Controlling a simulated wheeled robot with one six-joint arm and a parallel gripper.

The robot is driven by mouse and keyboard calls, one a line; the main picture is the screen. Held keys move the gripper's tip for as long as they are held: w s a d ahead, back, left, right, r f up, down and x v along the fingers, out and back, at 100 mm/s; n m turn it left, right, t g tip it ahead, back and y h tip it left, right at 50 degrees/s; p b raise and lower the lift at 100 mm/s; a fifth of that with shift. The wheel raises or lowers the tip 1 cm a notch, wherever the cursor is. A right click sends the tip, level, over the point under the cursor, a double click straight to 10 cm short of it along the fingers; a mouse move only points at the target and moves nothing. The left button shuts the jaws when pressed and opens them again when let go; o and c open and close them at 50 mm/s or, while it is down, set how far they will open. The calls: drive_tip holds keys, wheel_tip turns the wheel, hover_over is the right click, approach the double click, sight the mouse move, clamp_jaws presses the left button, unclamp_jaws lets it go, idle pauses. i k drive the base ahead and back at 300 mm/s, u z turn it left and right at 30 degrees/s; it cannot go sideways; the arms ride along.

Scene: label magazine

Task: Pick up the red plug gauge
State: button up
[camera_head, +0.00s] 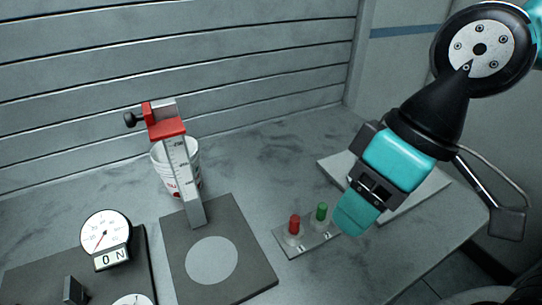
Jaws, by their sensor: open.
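The red plug gauge (294,224) stands upright on a small grey plate (314,242) in the lower middle of the head view. A green plug gauge (321,211) stands beside it on the right, on the same plate. My gripper (354,212) is up and to the right of the red plug, nearer to the green one, with its teal tip pointing down and left. It is open and apart from both plugs, and nothing shows between its fingers. The gap between the fingers is hard to make out from this angle.
A height gauge with a red head (168,129) stands on a dark base (245,260) to the left, with a white cup (158,160) behind it. A dial gauge (104,232) stands at the far left. A pale flat block (425,190) lies behind my gripper.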

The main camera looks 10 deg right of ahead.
sight(295, 219)
drive_tip(key=u, duration=2.25)
drive_tip(key=k, duration=0.45)
drive_tip(key=z, duration=1.1)
